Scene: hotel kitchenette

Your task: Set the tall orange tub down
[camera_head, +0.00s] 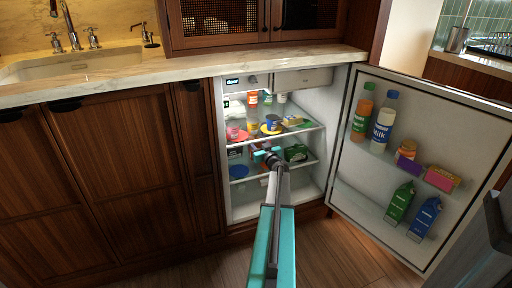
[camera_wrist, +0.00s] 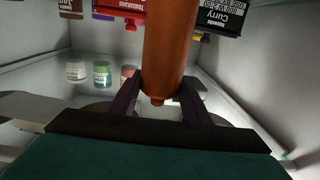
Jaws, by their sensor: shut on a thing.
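The tall orange tub (camera_wrist: 168,45) shows in the wrist view as a smooth orange-brown cylinder, cut off by the top edge. My gripper (camera_wrist: 158,92) is shut on it, with one dark purple finger on each side of its narrow end. In the head view my gripper (camera_head: 268,156) reaches inside the open fridge, at about the height of the middle shelf. The tub is too small and covered there to make out clearly. I cannot tell whether it touches a shelf.
The fridge's upper shelf (camera_head: 290,132) holds several jars and packs. A green pack (camera_head: 296,153) and a blue lid (camera_head: 239,171) are near my gripper. In the wrist view a black curry box (camera_wrist: 220,15) is close right of the tub. The open door (camera_head: 345,190) holds bottles and cartons.

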